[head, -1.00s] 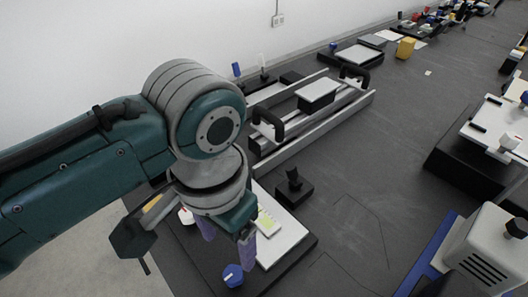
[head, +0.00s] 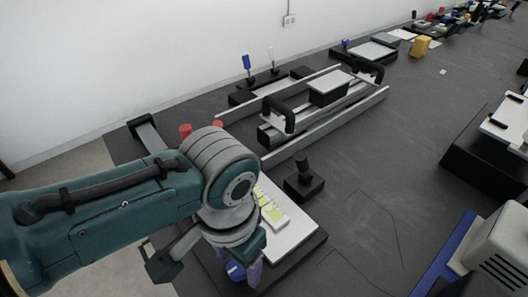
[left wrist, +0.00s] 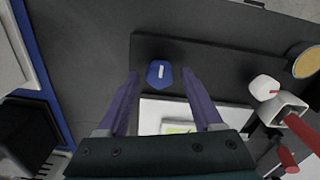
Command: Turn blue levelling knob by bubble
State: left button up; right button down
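The blue knob (head: 236,271) sits at the near corner of the white levelling plate (head: 296,226) on its dark base. Its blue top with a pale mark shows in the left wrist view (left wrist: 160,73). My left gripper (head: 240,268) points down at the knob. Its purple fingers are open, one on each side of the knob in the left wrist view (left wrist: 160,76), with visible gaps; I cannot tell how high the tips are. A bubble level with yellow-green patches (head: 270,210) lies on the plate, partly behind my arm. My right gripper is out of view.
A black post block (head: 304,180) stands just behind the plate. A rail frame with black handles (head: 318,100) lies farther back. A white knob (left wrist: 264,88) shows right in the left wrist view. A vented white housing (head: 500,250) stands at right; bare table lies between.

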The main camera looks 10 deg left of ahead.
pick_arm(q)
grip_shut()
dwell(0.3)
dwell(0.3)
jog(key=n+p, duration=0.1)
jog(key=n, duration=0.2)
jog(key=shift+r, duration=0.1)
jog(key=n+p, duration=0.1)
jog(key=n, duration=0.2)
jog(key=shift+n+p, duration=0.3)
jog(key=n, duration=0.4)
jog(key=shift+n+p, duration=0.3)
jog(key=shift+p, duration=0.1)
jog(key=shift+n, duration=2.2)
jog(key=shift+a, duration=0.1)
